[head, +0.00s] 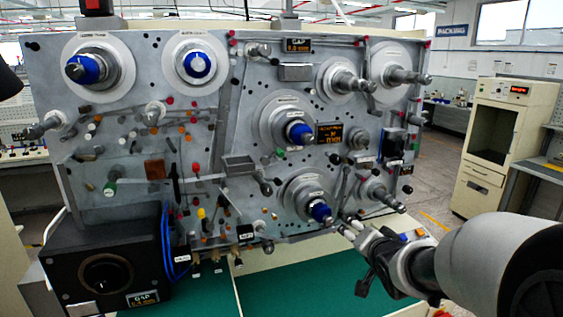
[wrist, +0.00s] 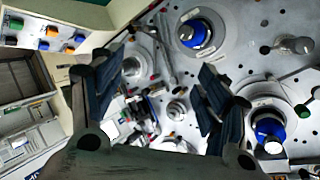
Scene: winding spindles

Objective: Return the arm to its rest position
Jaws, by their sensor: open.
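My gripper (head: 352,232) is in front of the lower right of the winding machine panel (head: 225,110), its tips close to the lowest blue-cored spindle (head: 320,212) in the head view. In the wrist view my gripper (wrist: 155,95) has its two dark fingers spread wide, with nothing between them but the panel behind. Blue-cored spindles also show in the wrist view, one at the top (wrist: 196,33) and one at the right (wrist: 268,127). Whether any fingertip touches the panel's parts cannot be told.
Bare metal spindles (head: 408,76) stick out at the panel's right. A black box with a dial (head: 105,270) stands at the lower left, above a green surface (head: 285,285). A beige cabinet (head: 497,140) stands back right. Open floor lies between panel and cabinet.

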